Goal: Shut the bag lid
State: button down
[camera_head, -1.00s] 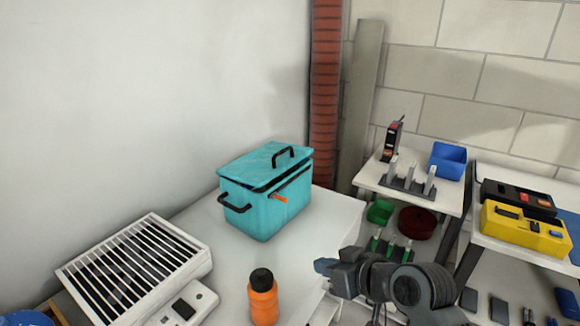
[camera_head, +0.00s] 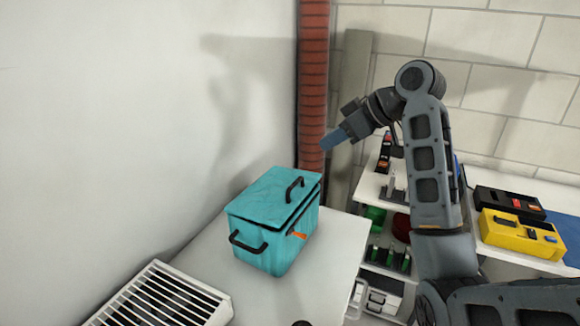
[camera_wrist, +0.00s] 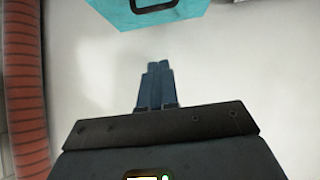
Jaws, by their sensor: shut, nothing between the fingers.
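The teal bag (camera_head: 270,232) stands on the white table, with black handles on its lid and left side. Its lid (camera_head: 262,193) lies over the top, with a dark gap showing along the front right edge. A small orange tab (camera_head: 298,235) sticks out at the front right side below the lid. My gripper (camera_head: 334,141) is shut and empty, up above and to the right of the bag, apart from it. In the wrist view my closed fingers (camera_wrist: 159,84) point toward the teal lid (camera_wrist: 115,12) at the top edge, where part of its black handle shows.
A white slatted box (camera_head: 165,300) stands at the front left of the table (camera_head: 335,255). A red ribbed pipe (camera_head: 313,85) runs up the wall behind the bag. Shelving with a yellow case (camera_head: 522,236) and other items stands to the right.

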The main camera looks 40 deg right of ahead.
jog(key=p, duration=0.2)
send_over(301, 196)
notch_tip(301, 196, down, 6)
notch_tip(301, 196, down, 3)
jog(key=shift+w+d+f, duration=0.1)
jog(key=shift+f, duration=0.7)
jog(key=shift+f, duration=0.1)
jog(key=shift+f+b, duration=0.35)
jog(key=shift+s+d+f+t+b, duration=0.1)
jog(key=shift+s+f+t+b, duration=0.25)
jog(key=shift+b, duration=0.2)
jog(key=shift+s+f+t+b, duration=0.1)
jog(key=shift+f+t+b, duration=0.15)
jog(key=shift+f+b, duration=0.25)
jog(key=shift+s+d+f+t+y+b, duration=0.1)
jog(key=shift+s+f+t+y+b, duration=0.3)
jog(key=shift+b, duration=0.45)
jog(key=shift+w+r, duration=0.1)
jog(key=shift+r, duration=0.15)
